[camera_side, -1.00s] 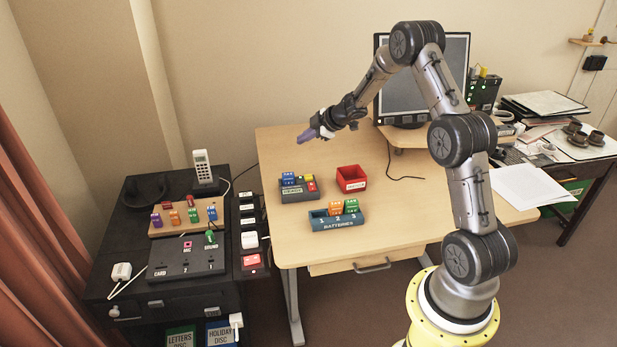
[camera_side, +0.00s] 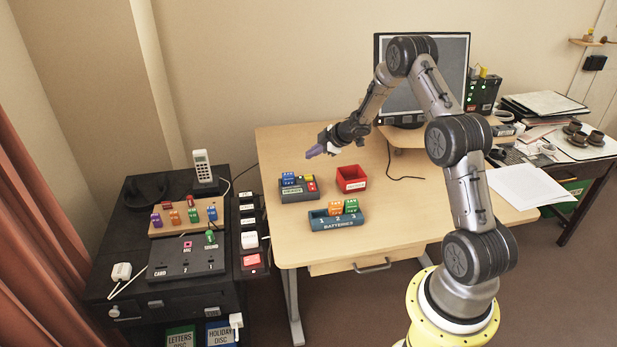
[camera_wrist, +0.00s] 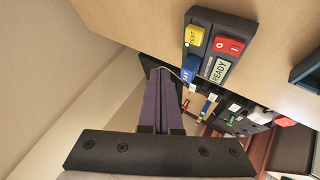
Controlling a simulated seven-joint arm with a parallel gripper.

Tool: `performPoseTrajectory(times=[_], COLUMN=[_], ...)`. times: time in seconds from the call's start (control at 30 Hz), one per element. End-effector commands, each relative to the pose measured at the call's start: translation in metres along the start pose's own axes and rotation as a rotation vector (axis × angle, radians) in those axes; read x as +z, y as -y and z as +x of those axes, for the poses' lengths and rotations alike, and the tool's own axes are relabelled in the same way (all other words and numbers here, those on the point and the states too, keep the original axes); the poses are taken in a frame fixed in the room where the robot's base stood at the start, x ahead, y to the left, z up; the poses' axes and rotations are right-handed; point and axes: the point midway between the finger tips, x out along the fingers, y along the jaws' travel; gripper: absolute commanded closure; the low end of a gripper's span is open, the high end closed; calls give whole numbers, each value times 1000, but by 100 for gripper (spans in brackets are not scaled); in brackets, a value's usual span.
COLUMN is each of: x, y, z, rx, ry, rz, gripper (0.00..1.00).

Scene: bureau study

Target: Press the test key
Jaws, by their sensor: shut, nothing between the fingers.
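The test key is a yellow key (camera_wrist: 194,35) marked TEST on a dark grey tester (camera_wrist: 205,18); it also shows in the side view (camera_side: 309,178). Next to the key are a red rocker switch (camera_wrist: 228,45) and a READY display (camera_wrist: 217,70). A blue battery (camera_side: 288,179) stands in the tester, and part of it shows in the wrist view (camera_wrist: 189,69). My gripper (camera_side: 314,154) has purple fingers, shut and empty, pointing left and down above the desk behind the tester. In the wrist view the fingertips (camera_wrist: 163,72) are apart from the key.
A red bin (camera_side: 351,185) stands right of the tester. A blue tray (camera_side: 337,223) in front holds an orange and a green battery. A dark cabinet (camera_side: 130,250) with several coloured pieces is at left. A monitor (camera_side: 450,75) stands behind my arm.

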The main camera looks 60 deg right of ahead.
Motion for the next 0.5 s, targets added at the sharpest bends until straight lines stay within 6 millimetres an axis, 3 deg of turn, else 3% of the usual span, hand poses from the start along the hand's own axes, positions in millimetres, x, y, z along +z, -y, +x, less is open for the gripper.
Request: performPoseTrajectory(times=[0.3, 0.5], x=[20, 26], y=[20, 26], z=[28, 36], rx=[-1, 0], ry=[-1, 0], rz=[2, 0], gripper=[100, 100])
